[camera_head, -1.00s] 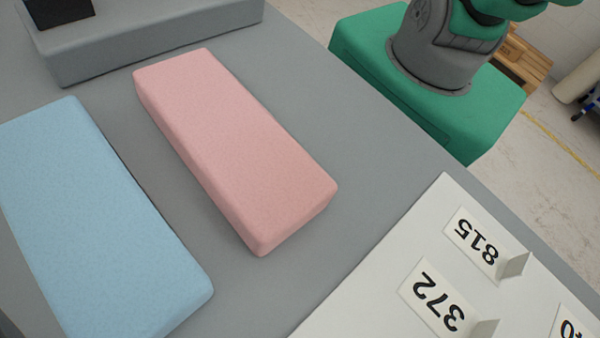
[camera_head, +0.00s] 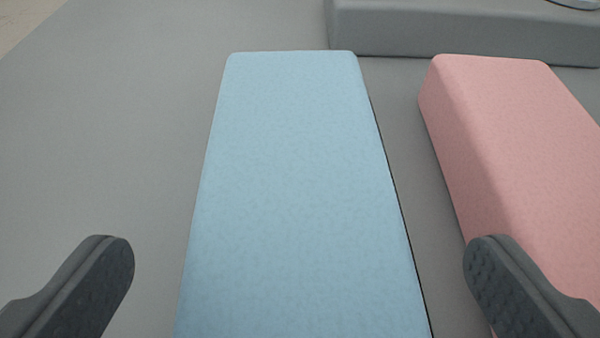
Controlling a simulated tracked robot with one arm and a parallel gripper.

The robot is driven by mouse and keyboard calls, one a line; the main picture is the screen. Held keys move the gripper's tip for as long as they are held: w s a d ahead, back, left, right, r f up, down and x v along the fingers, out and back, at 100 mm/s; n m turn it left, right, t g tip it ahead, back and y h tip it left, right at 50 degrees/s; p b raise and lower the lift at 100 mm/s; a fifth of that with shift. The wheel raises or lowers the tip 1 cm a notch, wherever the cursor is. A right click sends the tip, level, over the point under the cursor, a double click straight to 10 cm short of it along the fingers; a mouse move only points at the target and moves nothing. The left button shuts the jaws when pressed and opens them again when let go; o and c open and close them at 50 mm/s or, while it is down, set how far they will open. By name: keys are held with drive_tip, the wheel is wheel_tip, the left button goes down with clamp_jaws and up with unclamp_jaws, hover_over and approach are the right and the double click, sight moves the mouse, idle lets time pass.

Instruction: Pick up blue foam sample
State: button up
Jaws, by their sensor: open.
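The blue foam sample (camera_head: 297,190) is a long light-blue block lying flat on the grey table, its length running away from me. Its near end runs out of the bottom of the picture. My gripper (camera_head: 299,262) is open and empty, with one dark finger to the left of the blue block and one to the right. The fingers look apart from the block. The right finger overlaps the pink block in the picture; whether it touches it, I cannot tell.
A pink foam block (camera_head: 520,140) lies close on the right, with a narrow strip of table between it and the blue block. A grey block-like base (camera_head: 460,35) stands behind at the upper right. The grey table (camera_head: 110,150) is clear on the left.

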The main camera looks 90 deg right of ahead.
sight(297, 188)
drive_tip(key=shift+x, duration=2.65)
drive_tip(key=shift+w+f, duration=0.1)
drive_tip(key=c, duration=0.9)
